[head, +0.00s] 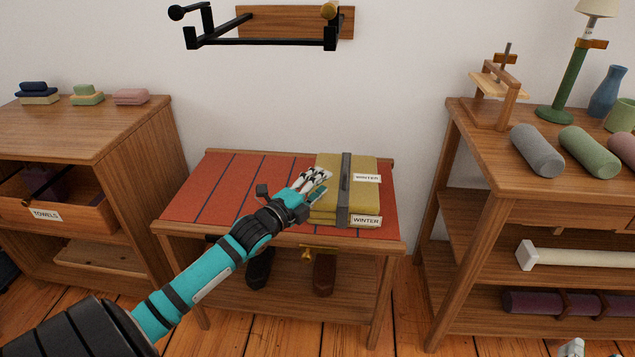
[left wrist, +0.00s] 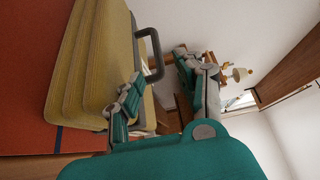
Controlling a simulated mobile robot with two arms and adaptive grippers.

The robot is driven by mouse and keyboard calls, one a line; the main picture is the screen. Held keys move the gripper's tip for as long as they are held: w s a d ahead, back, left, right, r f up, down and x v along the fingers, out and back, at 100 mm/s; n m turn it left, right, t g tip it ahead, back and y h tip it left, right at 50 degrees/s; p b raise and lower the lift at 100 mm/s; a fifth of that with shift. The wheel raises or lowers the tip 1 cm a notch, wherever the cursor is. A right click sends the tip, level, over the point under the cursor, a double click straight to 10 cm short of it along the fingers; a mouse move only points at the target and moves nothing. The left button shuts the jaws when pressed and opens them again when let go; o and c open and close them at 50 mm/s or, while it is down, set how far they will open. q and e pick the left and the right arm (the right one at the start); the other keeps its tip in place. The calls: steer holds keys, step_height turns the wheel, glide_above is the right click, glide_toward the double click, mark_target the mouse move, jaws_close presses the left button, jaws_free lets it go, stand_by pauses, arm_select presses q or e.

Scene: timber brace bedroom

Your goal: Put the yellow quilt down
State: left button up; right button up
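The yellow quilt (head: 330,168) is a folded, thick bundle with a grey band and handle (head: 344,190) and "WINTER" labels. It lies on the red slatted top of the low wooden bench (head: 225,190), towards its right end. My left gripper (head: 316,179) is at the quilt's left side. In the left wrist view its fingers (left wrist: 158,90) are spread apart, with the quilt (left wrist: 92,65) and its grey handle (left wrist: 152,57) close by. I see no finger closed on the handle. Part of my right gripper (head: 592,350) shows at the bottom right edge; its state is unclear.
A left cabinet (head: 90,130) bears folded cloths and a "TOWELS" drawer (head: 50,205). A right shelf unit (head: 500,195) bears rolled cloths, a lamp (head: 572,90) and a vase (head: 607,92). A black rack (head: 260,38) hangs above the bench. Shoes stand beneath. The bench's left half is bare.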

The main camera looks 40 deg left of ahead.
arm_select(q)
steer(key=shift+s, duration=0.25)
steer(key=s+d+n, duration=0.1)
steer(key=d, duration=0.2)
steer(key=s+d+f+h, duration=0.1)
steer(key=d, duration=0.1)
steer(key=s+d+f+n, duration=0.1)
steer(key=d, duration=0.2)
steer(key=shift+d+f+n+h, duration=0.25)
steer(key=shift+d+n+h, duration=0.05)
steer(key=shift+d+h, duration=0.1)
steer(key=s+d+r+n+h, duration=0.1)
steer(key=s+d+r+n, duration=0.1)
steer(key=s+d+n, duration=0.2)
steer(key=s+d+r+n, duration=0.3)
steer(key=s+d+n, duration=0.1)
steer(key=d, duration=0.4)
steer(key=s+d+r+n+t+h, duration=0.1)
steer(key=s+d+r+n, duration=0.2)
steer(key=d, duration=0.4)
steer(key=shift+s+n+h, duration=0.3)
steer(key=shift+s+n, duration=0.15)
steer(key=shift+n, duration=0.45)
steer(key=shift+r, duration=0.1)
